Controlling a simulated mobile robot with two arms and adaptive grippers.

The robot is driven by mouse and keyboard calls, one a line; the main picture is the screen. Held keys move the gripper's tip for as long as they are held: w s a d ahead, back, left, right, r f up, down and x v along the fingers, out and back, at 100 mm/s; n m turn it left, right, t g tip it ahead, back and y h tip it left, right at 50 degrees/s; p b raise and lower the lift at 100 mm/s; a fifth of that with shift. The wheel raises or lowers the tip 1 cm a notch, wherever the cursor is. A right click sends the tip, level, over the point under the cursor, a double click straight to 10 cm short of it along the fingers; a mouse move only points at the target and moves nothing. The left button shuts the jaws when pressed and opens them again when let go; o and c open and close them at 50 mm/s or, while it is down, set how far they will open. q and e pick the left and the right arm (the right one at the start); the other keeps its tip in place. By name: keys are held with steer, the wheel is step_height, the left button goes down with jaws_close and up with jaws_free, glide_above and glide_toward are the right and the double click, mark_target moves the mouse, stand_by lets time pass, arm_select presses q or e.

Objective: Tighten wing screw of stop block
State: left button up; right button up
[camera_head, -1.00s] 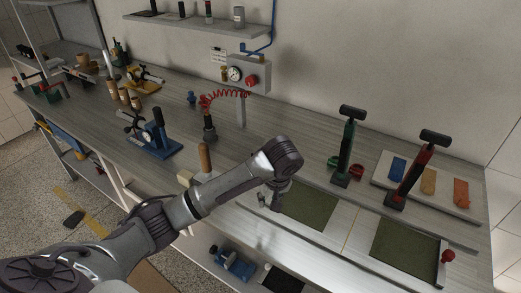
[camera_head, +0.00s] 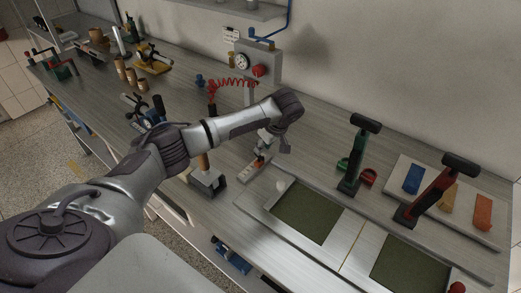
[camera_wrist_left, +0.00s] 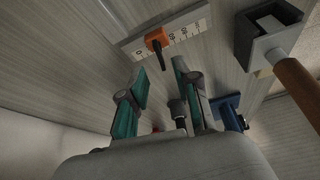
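The orange stop block (camera_wrist_left: 157,38) sits on a flat white ruler (camera_wrist_left: 192,28) with dark numbers in the left wrist view, with a short dark piece pointing from it toward my fingers. In the head view, the ruler with the small reddish block (camera_head: 257,161) lies on the bench, partly behind my gripper. My left gripper (camera_wrist_left: 160,82) is open, its two fingers apart and empty, a little short of the block. In the head view the gripper (camera_head: 265,148) hangs over the block from my wrist. The wing screw is too small to make out clearly. My right gripper is not in view.
A wooden-handled tool on a grey block (camera_head: 207,180) stands close beside the ruler, and its handle (camera_wrist_left: 299,88) is near in the left wrist view. Green mats (camera_head: 306,212) lie front right. Green (camera_head: 356,155) and red (camera_head: 436,190) upright tools stand farther right.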

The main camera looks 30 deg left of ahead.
mark_target(261, 155)
arm_select(q)
steer(key=x, duration=0.3)
steer(key=shift+a+f, duration=0.15)
steer(key=shift+f, duration=0.1)
steer(key=shift+a+f, duration=0.1)
steer(key=shift+f, duration=0.3)
steer(key=c, duration=0.5)
jaws_close()
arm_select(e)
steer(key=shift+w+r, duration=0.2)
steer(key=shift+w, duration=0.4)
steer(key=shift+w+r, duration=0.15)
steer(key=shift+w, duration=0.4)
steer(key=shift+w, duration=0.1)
